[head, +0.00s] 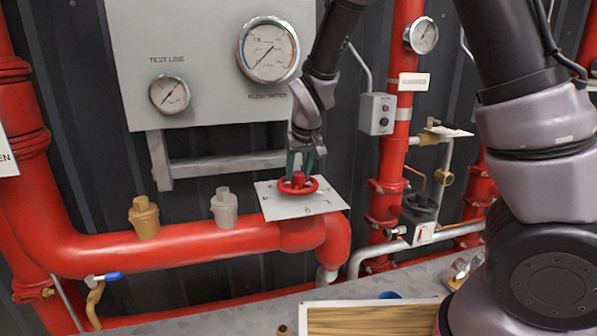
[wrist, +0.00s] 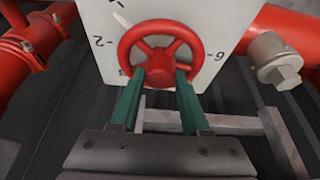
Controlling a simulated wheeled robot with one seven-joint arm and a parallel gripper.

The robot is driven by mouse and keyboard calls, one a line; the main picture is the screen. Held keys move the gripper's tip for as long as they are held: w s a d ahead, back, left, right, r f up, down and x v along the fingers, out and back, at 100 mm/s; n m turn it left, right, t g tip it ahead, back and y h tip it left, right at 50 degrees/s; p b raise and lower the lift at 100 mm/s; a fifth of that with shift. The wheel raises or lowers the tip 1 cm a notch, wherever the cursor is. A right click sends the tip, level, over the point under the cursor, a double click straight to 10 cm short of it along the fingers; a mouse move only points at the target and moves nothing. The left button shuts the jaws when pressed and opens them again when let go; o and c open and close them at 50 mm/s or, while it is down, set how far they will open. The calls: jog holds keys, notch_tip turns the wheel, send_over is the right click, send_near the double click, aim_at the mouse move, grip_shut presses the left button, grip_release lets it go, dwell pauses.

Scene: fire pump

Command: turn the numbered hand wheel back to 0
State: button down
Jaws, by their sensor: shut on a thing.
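The red hand wheel (head: 298,186) sits on a white number plate (head: 335,200) at the end of the thick red pipe. In the wrist view the wheel (wrist: 160,28) fills the top middle, over the plate (wrist: 215,20). A mark like 2 shows left of it and one like 6 right of it. The fingers hide part of the rim and plate.
A brass fitting (head: 144,218) and a grey fitting (head: 224,208) stand on the red pipe (head: 180,246) left of the plate. A gauge panel (head: 215,95) is behind, and a control box (head: 378,113) right of my gripper. A wooden tray (head: 370,320) is at the front.

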aim_at(297, 173)
jog(key=m, duration=0.1)
jog(key=m+h, duration=0.1)
jog(key=m, duration=0.1)
jog(key=m+h, duration=0.1)
jog(key=m, duration=0.1)
jog(key=shift+a, duration=0.25)
jog(key=m+h, duration=0.1)
jog(key=m, duration=0.1)
jog(key=shift+d+m, duration=0.1)
jog(key=shift+m, duration=0.2)
jog(key=shift+m, duration=0.5)
jog(key=c, duration=0.6)
grip_release()
jog(key=shift+m+h, duration=0.3)
jog(key=shift+m, duration=0.1)
jog(key=o, duration=0.4)
jog(key=shift+r, duration=0.1)
jog(key=shift+r, duration=3.4)
